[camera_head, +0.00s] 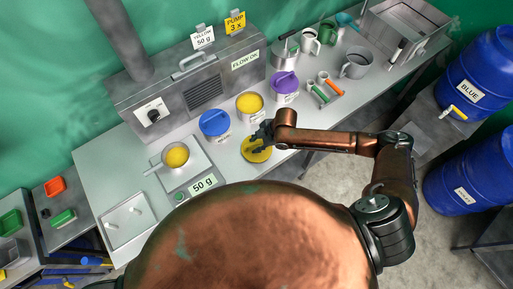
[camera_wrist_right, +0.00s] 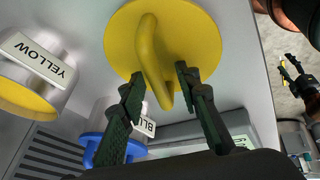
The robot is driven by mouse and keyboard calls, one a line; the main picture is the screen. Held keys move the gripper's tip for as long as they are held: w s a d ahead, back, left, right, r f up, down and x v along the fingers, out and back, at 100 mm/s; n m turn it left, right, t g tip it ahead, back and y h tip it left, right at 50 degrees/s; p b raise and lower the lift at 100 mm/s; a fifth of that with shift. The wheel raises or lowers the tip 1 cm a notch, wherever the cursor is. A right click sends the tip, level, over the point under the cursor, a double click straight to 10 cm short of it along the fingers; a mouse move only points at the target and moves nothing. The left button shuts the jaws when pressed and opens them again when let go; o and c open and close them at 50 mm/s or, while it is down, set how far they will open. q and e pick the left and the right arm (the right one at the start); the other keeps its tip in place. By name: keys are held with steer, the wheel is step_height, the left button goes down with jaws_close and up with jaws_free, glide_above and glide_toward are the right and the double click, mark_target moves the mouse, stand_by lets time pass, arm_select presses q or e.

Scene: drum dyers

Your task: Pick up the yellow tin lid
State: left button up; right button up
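The yellow tin lid (camera_head: 256,155) lies on the grey bench, in front of the open yellow tin (camera_head: 249,105). In the right wrist view the lid (camera_wrist_right: 198,38) is a round yellow disc with a raised bar handle (camera_wrist_right: 147,52). My right gripper (camera_head: 262,133) is over the lid. In the wrist view its two dark fingers (camera_wrist_right: 158,84) are apart, one on each side of the handle's near end. I cannot tell whether they touch it. My left gripper is not in view.
A tin with a blue lid (camera_head: 214,122) stands left of the yellow lid, and one with a purple lid (camera_head: 285,82) behind right. A scale (camera_head: 188,180) bears a pan of yellow powder (camera_head: 176,156). A machine (camera_head: 190,85) lines the back. Bench space right of the lid is partly covered by my arm.

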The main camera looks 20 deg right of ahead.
jaws_close()
steer(key=shift+r, duration=0.15)
stand_by(0.4)
steer(key=shift+r, duration=0.6)
steer(key=s+d+r+p, duration=0.2)
steer(key=s+r+p, duration=0.1)
steer(key=s+r, duration=0.3)
steer(key=s+d+r+p, duration=0.3)
steer(key=s+r, duration=0.4)
steer(key=r, duration=0.3)
steer(key=shift+r+p, duration=0.3)
steer(key=shift+p, duration=0.35)
